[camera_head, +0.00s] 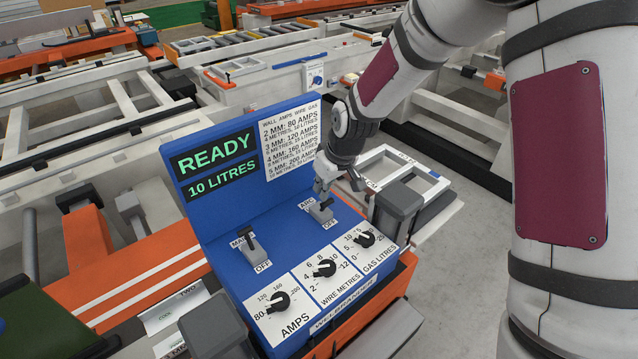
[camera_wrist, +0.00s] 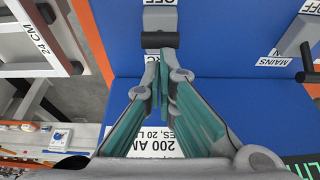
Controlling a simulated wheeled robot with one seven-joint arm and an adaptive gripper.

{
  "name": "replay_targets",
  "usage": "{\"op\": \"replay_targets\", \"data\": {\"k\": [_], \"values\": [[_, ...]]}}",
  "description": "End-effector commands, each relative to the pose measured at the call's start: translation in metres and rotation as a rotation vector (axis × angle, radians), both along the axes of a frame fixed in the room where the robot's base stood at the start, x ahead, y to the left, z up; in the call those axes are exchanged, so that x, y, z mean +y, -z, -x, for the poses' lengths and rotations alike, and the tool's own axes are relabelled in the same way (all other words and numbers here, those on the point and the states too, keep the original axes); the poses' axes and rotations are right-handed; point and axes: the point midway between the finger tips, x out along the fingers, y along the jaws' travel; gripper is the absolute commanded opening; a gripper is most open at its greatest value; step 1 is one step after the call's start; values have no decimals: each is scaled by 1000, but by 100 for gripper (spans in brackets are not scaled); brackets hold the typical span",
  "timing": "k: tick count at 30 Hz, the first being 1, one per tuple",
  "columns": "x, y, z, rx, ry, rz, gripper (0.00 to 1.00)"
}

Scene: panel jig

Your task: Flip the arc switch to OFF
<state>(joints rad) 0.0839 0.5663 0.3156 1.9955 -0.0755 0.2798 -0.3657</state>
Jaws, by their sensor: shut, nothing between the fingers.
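The blue welder panel (camera_head: 215,225) carries an arc switch (camera_head: 319,211), a grey block with a black lever, with an OFF label at its near side. In the wrist view the arc switch (camera_wrist: 160,20) is at the top centre; its black lever (camera_wrist: 160,40) lies at the block's end beside the partly hidden ARC label, away from OFF. My gripper (camera_head: 321,190) is shut and empty, just behind the lever on the ARC-label side. In the wrist view its fingertips (camera_wrist: 163,62) meet just below the lever; I cannot tell whether they touch it.
The mains switch (camera_head: 254,250) stands left of the arc switch. Three black knobs, for amps (camera_head: 277,302), wire (camera_head: 325,268) and gas (camera_head: 365,239), sit in front. The display (camera_head: 215,167) reads READY, 10 LITRES. A dark grey box (camera_head: 397,207) stands close on the right.

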Motion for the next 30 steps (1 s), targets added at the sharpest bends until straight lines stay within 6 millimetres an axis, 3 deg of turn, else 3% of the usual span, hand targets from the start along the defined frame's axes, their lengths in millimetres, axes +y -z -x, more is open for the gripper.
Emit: {"op": "replay_targets", "data": {"k": [30], "values": [[-7,1,11,1,0,1,0]]}}
